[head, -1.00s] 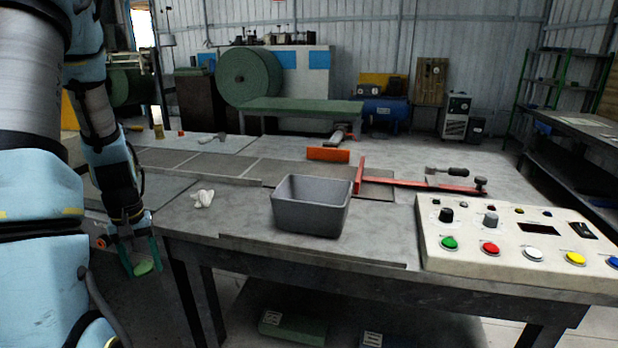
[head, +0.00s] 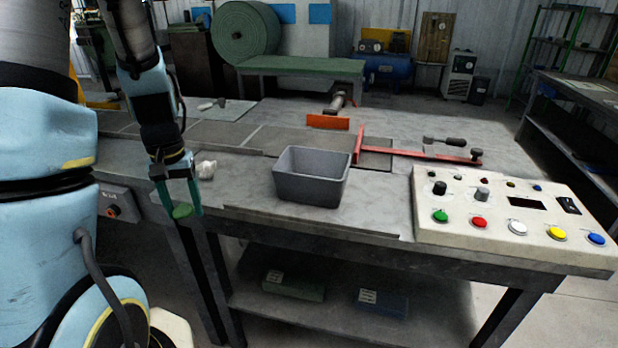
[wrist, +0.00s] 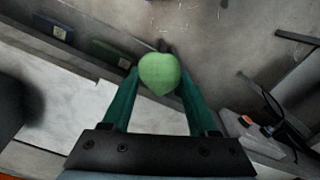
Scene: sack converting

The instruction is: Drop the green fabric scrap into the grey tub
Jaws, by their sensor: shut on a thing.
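The green fabric scrap (head: 182,211) is held between the fingertips of my gripper (head: 178,205), which is shut on it. In the wrist view the scrap (wrist: 160,73) is a rounded green piece between the two green fingers. My gripper hangs off the front edge of the table, left of the grey tub. The grey tub (head: 310,188) stands on the table near the front edge. It is open at the top, and the part of its inside that shows looks empty.
A crumpled white scrap (head: 206,169) lies on the table between my gripper and the tub. A control panel (head: 515,222) with coloured buttons is at the right. A red bar (head: 420,155) lies behind the tub. The lower shelf holds a green box (head: 294,285) and a dark box (head: 383,301).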

